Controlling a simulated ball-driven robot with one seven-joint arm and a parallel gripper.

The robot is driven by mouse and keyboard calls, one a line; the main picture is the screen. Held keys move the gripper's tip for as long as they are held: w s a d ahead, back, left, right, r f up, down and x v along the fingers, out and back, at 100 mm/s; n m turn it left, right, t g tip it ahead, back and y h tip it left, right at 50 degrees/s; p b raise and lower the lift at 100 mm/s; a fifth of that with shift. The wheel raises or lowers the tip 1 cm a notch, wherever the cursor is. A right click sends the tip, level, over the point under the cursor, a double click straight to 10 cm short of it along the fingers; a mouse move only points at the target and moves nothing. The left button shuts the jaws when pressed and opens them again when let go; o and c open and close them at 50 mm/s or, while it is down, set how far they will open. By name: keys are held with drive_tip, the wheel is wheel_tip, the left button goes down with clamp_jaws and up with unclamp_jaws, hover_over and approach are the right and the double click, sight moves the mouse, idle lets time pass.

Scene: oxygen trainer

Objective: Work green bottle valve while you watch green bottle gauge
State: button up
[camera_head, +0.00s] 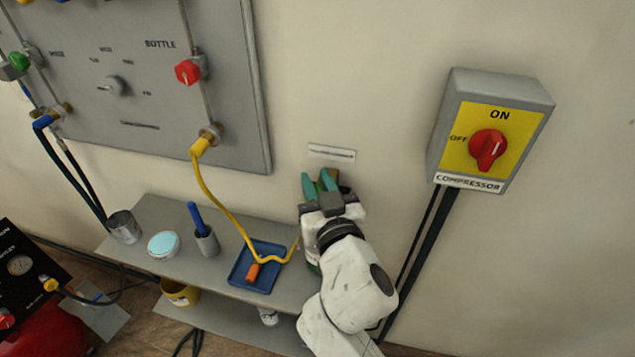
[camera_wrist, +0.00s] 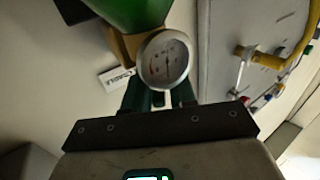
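My gripper (camera_head: 317,180), with teal fingers, is near the wall under a small white label in the head view. In the wrist view its fingers (camera_wrist: 160,97) stand apart, but the gauge covers their tips, so I cannot tell whether they hold anything. The green bottle (camera_wrist: 140,12) shows at the top of the wrist view, with a brass valve part (camera_wrist: 122,45) beside it. The round green bottle gauge (camera_wrist: 163,60) is just beyond my fingers, its dial facing me. I cannot read its needle surely. In the head view my arm hides most of the bottle.
A grey shelf (camera_head: 150,212) holds a blue tray (camera_head: 238,283), a tin (camera_head: 124,227) and a cup (camera_head: 206,241). A yellow hose (camera_head: 222,205) hangs from the wall panel (camera_head: 245,100) to the tray. A compressor switch box (camera_head: 540,105) is at right.

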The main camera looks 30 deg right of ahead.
drive_tip(key=shift+o, duration=1)
drive_tip(key=s+a+b, duration=0.2)
drive_tip(key=s+b, duration=0.1)
drive_tip(key=s, duration=0.7)
drive_tip(key=shift+s, duration=0.3)
idle(2.4)
